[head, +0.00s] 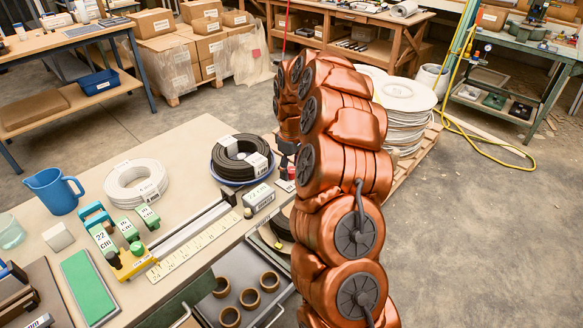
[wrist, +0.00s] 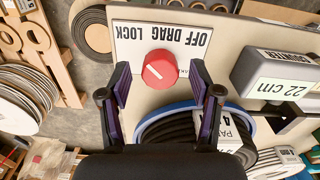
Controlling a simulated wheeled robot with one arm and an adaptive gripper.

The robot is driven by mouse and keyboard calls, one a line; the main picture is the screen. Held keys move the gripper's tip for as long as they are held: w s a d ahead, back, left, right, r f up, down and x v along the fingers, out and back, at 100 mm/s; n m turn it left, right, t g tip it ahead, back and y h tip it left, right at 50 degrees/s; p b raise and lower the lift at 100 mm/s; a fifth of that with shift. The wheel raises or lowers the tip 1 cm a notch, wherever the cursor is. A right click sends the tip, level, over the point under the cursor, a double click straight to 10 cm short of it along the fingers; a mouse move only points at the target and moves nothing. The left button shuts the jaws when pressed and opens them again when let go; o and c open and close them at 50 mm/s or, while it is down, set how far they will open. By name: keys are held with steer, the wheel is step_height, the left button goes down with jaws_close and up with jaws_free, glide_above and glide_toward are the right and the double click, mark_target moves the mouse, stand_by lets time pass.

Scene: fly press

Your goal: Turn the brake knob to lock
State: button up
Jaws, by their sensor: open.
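The brake knob (wrist: 160,70) is a round red knob with a pale line on its face, seen in the wrist view. It sits on a white plate (wrist: 188,22) reading OFF, DRAG and LOCK, upside down in that view. Which word the line points at is hard to tell. My gripper (wrist: 160,66) is open, with one dark finger on each side of the knob and a gap visible on both sides. In the head view my gripper (head: 286,150) is small and dark beside the copper-coloured arm, which hides much of the area around the knob.
A black hose coil in a blue-rimmed holder (head: 231,181) lies close to the knob. A grey counter box (head: 259,198) marked 22 cm stands nearby. A white coil (head: 136,184), a blue jug (head: 54,191) and a yellow ruler (head: 195,243) share the bench. Open floor lies right of my arm.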

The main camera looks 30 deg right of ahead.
mark_target(291, 169)
steer(key=shift+r, duration=0.1)
step_height(291, 169, up, 12)
stand_by(0.6)
stand_by(0.4)
